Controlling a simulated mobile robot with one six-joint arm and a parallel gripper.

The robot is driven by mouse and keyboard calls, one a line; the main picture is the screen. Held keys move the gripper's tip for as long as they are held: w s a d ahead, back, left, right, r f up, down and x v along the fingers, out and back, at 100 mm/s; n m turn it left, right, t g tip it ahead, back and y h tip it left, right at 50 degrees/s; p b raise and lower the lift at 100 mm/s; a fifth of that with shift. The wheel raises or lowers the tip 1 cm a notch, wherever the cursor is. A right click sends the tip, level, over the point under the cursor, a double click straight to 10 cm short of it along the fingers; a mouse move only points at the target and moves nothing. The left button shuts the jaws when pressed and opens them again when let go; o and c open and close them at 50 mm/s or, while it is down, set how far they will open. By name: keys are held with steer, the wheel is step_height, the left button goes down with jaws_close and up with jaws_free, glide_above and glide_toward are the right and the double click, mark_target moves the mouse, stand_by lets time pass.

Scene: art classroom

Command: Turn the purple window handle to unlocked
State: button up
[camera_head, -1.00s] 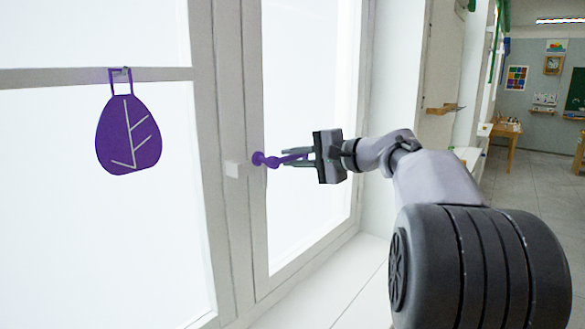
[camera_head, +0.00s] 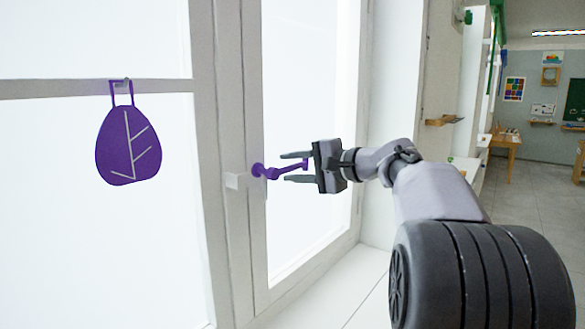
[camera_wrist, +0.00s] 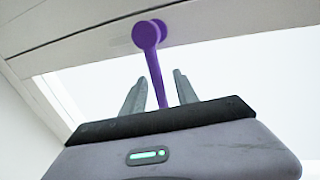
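The purple window handle (camera_head: 272,172) is mounted on the white window frame. It points to the right, roughly level, toward my gripper. My gripper (camera_head: 291,168) is open, with one finger above and one below the handle's free end. In the wrist view, the handle (camera_wrist: 151,52) runs from its round base down between my two spread fingers (camera_wrist: 155,95), with a gap visible on each side. The handle's tip is hidden behind the gripper body in that view.
A purple leaf-shaped decoration (camera_head: 129,146) hangs on the window bar at the left. A small white block (camera_head: 237,181) sits on the frame beside the handle. The white sill (camera_head: 345,287) lies below, and a wooden shelf (camera_head: 443,120) is on the wall at right.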

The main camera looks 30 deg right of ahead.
steer(key=shift+s, duration=0.1)
steer(key=p+v, duration=0.2)
steer(key=v, duration=1.5)
steer(key=shift+s, duration=0.1)
steer(key=s+a+f+n+g, duration=0.1)
steer(key=a+f+g, duration=0.1)
steer(key=a+f, duration=0.35)
steer(key=a+f+n+g, duration=0.1)
steer(key=a+f+g, duration=0.15)
steer(key=a, duration=0.65)
steer(key=s+a+f+n+g, duration=0.1)
steer(key=a+f+g, duration=0.1)
steer(key=a+f, duration=0.45)
steer(key=s+a+f+n+g+h+b, duration=0.1)
steer(key=s+a+f+n+g+h, duration=0.1)
steer(key=s+a+f+n, duration=0.4)
steer(key=s+a+f+h, duration=0.1)
steer(key=s+a+f, duration=0.4)
steer(key=s+f, duration=0.3)
steer(key=shift+s+a+b, duration=0.15)
steer(key=shift+s+b, duration=0.25)
steer(key=shift+s, duration=0.15)
